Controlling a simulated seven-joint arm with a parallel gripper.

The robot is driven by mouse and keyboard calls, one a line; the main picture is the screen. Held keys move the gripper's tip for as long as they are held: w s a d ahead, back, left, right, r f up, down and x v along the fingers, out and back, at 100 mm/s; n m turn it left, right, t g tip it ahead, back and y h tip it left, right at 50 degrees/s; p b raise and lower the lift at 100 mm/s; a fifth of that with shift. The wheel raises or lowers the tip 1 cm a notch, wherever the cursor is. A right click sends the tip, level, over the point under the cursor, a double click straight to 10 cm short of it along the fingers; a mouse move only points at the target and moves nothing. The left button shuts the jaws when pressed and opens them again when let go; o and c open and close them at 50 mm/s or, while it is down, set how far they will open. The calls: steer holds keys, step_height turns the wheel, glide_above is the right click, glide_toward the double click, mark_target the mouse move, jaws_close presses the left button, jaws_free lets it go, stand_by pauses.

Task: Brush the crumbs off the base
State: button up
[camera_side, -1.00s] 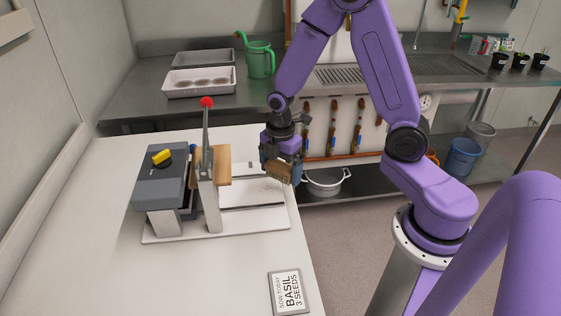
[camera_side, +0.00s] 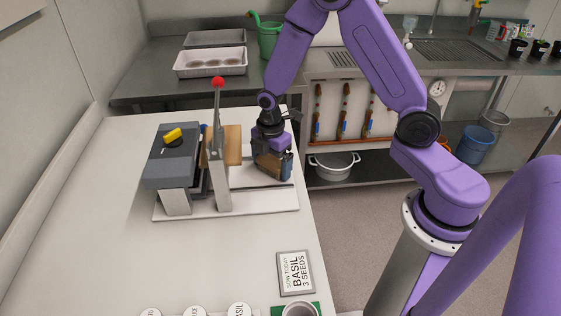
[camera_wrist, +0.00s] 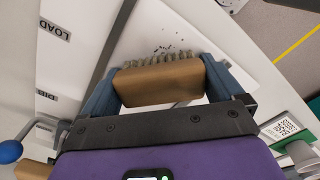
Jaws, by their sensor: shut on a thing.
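My gripper (camera_side: 273,165) is shut on a brush with a wooden block. In the wrist view the brush's tan block (camera_wrist: 158,84) lies between the blue fingers, with a row of grey bristles beyond it. Dark crumbs (camera_wrist: 172,49) lie scattered on the white base (camera_wrist: 215,35), just beyond the bristle tips. In the side view the brush is low over the right part of the base (camera_side: 250,201). Contact between bristles and base cannot be told. The crumbs are too small to see in the side view.
On the base's left stand a grey unit with a yellow knob (camera_side: 172,134) and a red-tipped lever (camera_side: 218,82) beside a wooden block (camera_side: 233,145). A BASIL sign (camera_side: 295,273) lies in front. The table's left side is clear.

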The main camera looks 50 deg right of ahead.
steer(key=shift+w+a+f, duration=0.2)
steer(key=shift+w+a, duration=0.1)
steer(key=shift+a, duration=0.05)
steer(key=shift+w+a+r, duration=0.2)
steer(key=shift+r, duration=0.05)
steer(key=shift+s+d+f, duration=0.15)
steer(key=shift+f, duration=0.05)
steer(key=shift+s+d, duration=0.65)
steer(key=shift+d, duration=0.05)
steer(key=shift+s+d+r, duration=0.15)
steer(key=shift+s+d, duration=1.2)
steer(key=shift+s+d+r, duration=0.1)
steer(key=shift+s+d, duration=0.1)
steer(key=shift+w+r, duration=0.1)
steer(key=shift+r, duration=0.5)
step_height(320, 180, up, 6)
steer(key=shift+r, duration=0.15)
